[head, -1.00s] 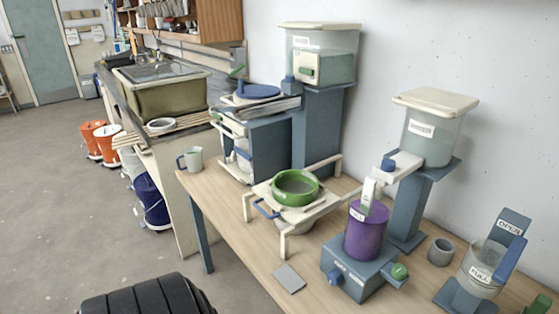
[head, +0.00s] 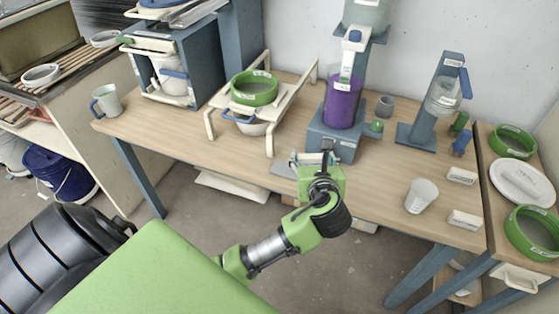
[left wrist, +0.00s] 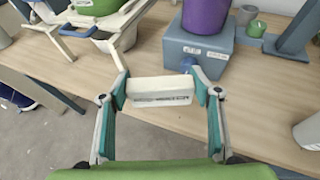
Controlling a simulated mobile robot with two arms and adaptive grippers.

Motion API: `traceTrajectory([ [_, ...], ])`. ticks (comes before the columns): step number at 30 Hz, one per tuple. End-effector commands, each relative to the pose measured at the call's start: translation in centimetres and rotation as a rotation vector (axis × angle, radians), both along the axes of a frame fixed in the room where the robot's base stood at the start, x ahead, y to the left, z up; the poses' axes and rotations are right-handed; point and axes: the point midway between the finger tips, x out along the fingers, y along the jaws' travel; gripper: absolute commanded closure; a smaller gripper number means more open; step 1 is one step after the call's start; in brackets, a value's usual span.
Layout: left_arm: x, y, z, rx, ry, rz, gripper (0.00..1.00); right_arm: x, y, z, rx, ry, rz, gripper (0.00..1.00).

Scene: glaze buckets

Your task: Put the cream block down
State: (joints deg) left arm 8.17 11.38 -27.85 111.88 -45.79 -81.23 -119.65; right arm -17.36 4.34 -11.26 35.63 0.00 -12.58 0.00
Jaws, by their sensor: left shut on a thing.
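The cream block (left wrist: 160,88), with dark print on its front face, is held between the two fingers of my left gripper (left wrist: 160,95). In the left wrist view it appears in front of the table (left wrist: 150,64); whether it touches the table is unclear. In the head view my left gripper (head: 314,161) is at the table's front edge, before the blue stand (head: 334,140) with the purple bucket (head: 341,104). The block is mostly hidden there. A grey plate (head: 284,168) lies partly behind the gripper. My right gripper is not in view.
A white cup (head: 420,195) and two pale labelled blocks (head: 462,176) (head: 465,219) stand to the right. A cream rack (head: 209,123) with a green ring (head: 254,88) is to the left. Bare table (head: 377,180) lies between gripper and cup.

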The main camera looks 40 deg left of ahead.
Motion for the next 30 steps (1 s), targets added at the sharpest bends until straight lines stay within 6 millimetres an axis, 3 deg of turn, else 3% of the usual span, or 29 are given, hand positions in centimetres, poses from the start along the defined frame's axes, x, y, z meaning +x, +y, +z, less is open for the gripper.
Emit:
traceTrajectory([
  [8, 2.5, 6.6, -3.0, 0.005, 0.003, 0.003, 0.63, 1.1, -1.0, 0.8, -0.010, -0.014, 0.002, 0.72],
  [12, 3.3, 8.7, -5.9, 0.002, 0.005, 0.001, 0.63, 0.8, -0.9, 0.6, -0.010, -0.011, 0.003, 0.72],
  [24, 4.5, 11.5, -9.6, 0.002, 0.004, 0.001, 0.63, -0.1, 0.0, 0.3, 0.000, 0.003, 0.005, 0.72],
  [30, 4.4, 11.3, -12.1, 0.001, 0.003, 0.000, 0.63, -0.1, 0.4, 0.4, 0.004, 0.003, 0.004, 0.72],
])
